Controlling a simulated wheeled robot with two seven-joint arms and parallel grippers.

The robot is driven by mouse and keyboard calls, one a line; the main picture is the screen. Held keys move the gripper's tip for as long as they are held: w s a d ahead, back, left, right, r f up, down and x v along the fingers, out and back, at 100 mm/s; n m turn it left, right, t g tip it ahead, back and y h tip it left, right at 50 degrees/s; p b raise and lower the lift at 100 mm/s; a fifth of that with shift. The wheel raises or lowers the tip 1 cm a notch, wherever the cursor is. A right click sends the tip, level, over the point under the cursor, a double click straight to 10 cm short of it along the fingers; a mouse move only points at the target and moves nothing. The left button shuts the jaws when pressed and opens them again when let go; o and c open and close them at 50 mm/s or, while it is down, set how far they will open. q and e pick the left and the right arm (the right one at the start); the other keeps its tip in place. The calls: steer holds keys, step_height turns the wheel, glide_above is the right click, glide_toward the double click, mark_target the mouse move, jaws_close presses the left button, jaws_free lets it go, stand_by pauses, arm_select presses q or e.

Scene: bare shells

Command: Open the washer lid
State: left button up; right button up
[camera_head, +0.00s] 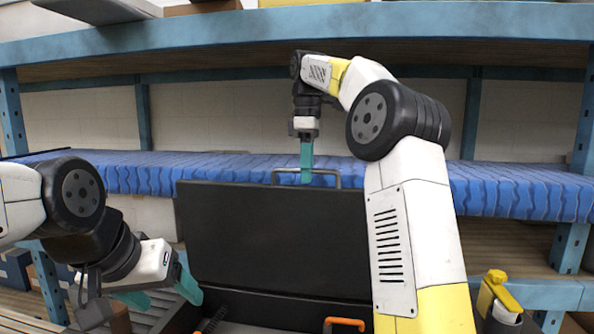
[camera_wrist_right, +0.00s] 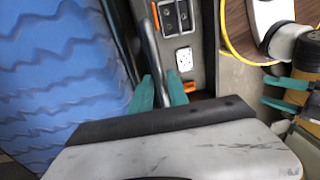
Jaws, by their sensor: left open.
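The washer lid (camera_head: 270,235) is a dark, flat panel that stands raised, nearly upright, in the middle of the head view. A grey bar handle (camera_head: 334,174) sits on its top edge. My right gripper (camera_head: 307,178) points down at this handle from above. In the right wrist view, its teal fingers (camera_wrist_right: 161,92) lie on both sides of the handle bar (camera_wrist_right: 149,45) and look closed on it. My left gripper (camera_head: 162,294) is open and empty, low and left of the lid.
Below the lid, part of the washer basin shows with an orange-handled item (camera_head: 345,322). A shelf with a wavy blue cover (camera_head: 520,190) runs behind the lid. A yellow-topped container (camera_head: 497,295) stands at the lower right.

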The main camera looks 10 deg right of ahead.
steer(key=shift+o, duration=0.8)
steer(key=shift+r, duration=0.15)
steer(key=shift+r, duration=1.5)
steer(key=shift+s+a+r, duration=0.1)
steer(key=shift+s+r, duration=0.1)
steer(key=shift+r, duration=0.05)
steer(key=s+a+r, duration=0.1)
steer(key=s+a, duration=0.2)
steer(key=s, duration=1.2)
steer(key=shift+s+r, duration=0.15)
